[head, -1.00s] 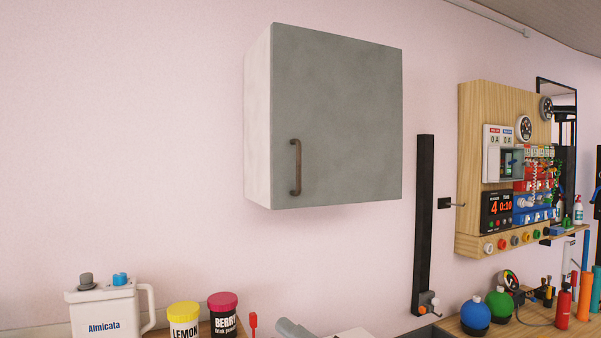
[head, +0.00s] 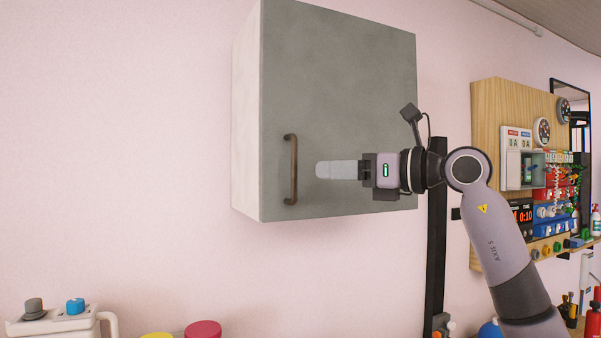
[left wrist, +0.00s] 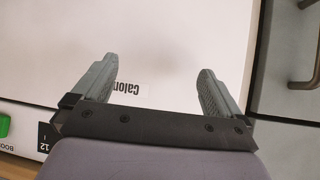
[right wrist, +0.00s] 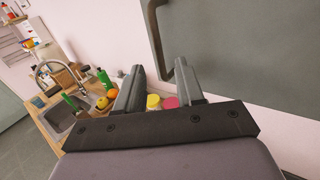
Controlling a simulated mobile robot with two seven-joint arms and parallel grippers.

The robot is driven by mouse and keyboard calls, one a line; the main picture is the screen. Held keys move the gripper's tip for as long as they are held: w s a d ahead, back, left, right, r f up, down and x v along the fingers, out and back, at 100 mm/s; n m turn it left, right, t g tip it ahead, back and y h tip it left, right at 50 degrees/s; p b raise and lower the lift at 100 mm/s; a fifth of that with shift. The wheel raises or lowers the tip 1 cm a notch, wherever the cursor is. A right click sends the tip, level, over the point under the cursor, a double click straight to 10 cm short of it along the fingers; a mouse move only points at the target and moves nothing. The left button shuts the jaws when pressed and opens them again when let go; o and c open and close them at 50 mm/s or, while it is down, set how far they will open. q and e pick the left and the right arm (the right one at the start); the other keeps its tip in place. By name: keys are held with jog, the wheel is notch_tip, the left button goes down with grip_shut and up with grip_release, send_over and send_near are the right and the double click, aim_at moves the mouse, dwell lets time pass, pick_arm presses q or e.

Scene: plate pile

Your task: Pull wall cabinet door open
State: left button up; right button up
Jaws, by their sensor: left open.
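The grey door (head: 345,90) of the wall cabinet is shut, with a dark brown vertical bar handle (head: 291,170) near its lower left. My right gripper (head: 322,170) is in front of the door, its fingertips pointing left at the handle's height and a little right of it in the head view. In the right wrist view, its fingers are apart with nothing between them, and the handle (right wrist: 155,35) shows beyond the fingertips. My left gripper (left wrist: 159,64) is open and empty over a white surface with lettering; it is outside the head view.
A black vertical post (head: 437,235) and a wooden instrument board (head: 490,125) stand right of the cabinet. The wall left of the cabinet is bare. The left wrist view shows another metal handle (left wrist: 305,85).

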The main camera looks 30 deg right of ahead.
aim_at(302, 170)
jog(key=p+x, duration=0.2)
jog(key=x, duration=0.5)
jog(key=shift+s+a, duration=0.1)
grip_shut()
